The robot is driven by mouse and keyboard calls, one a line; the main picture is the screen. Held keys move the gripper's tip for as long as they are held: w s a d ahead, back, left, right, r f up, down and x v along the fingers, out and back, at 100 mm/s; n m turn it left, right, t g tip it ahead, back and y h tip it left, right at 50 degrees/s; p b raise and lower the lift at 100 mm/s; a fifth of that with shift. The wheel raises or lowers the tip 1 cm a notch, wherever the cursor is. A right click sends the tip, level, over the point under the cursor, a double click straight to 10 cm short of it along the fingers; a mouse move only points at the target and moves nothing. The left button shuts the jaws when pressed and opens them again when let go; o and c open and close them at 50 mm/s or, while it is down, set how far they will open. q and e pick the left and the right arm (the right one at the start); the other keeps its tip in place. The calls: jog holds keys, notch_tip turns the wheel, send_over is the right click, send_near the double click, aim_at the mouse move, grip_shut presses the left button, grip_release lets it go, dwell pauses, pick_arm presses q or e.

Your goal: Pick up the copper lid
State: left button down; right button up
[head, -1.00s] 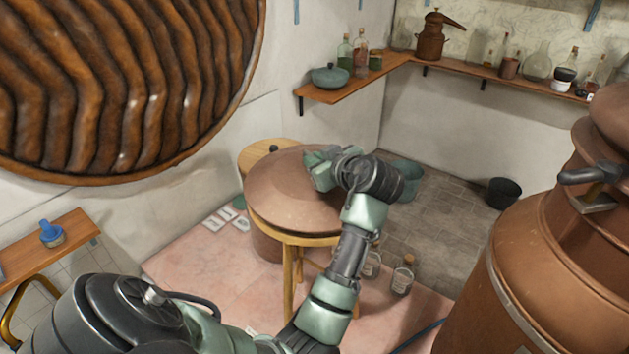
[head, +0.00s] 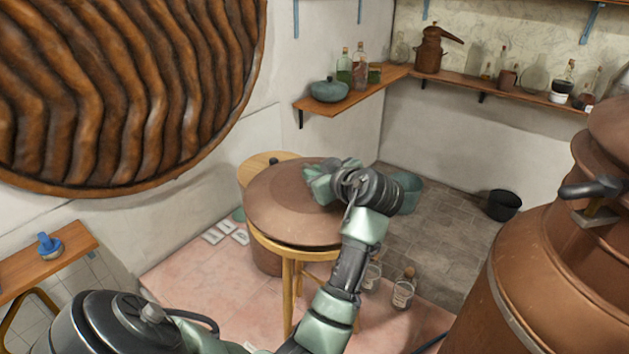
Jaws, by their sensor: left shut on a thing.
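The copper lid (head: 280,200) is a wide, round, shallow-domed copper disc in the middle of the head view, at the round wooden table (head: 268,240). My left gripper (head: 322,180) is at the lid's top, towards its far right side, and is shut on it. My wrist hides the fingertips and the part of the lid they hold. I cannot tell whether the lid is clear of what is under it. My right gripper is not in view.
A large copper still (head: 545,260) stands close on the right. A wooden shelf (head: 340,98) with bottles and a teal pot (head: 329,91) runs along the back walls. Glass bottles (head: 403,290) and a black bucket (head: 503,205) stand on the floor.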

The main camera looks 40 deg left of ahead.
pick_arm(q)
jog(key=shift+r+b, duration=0.3)
jog(key=shift+r, duration=0.5)
notch_tip(320, 180, up, 18)
jog(key=b, duration=0.5)
jog(key=shift+r, duration=0.25)
dwell(1.8)
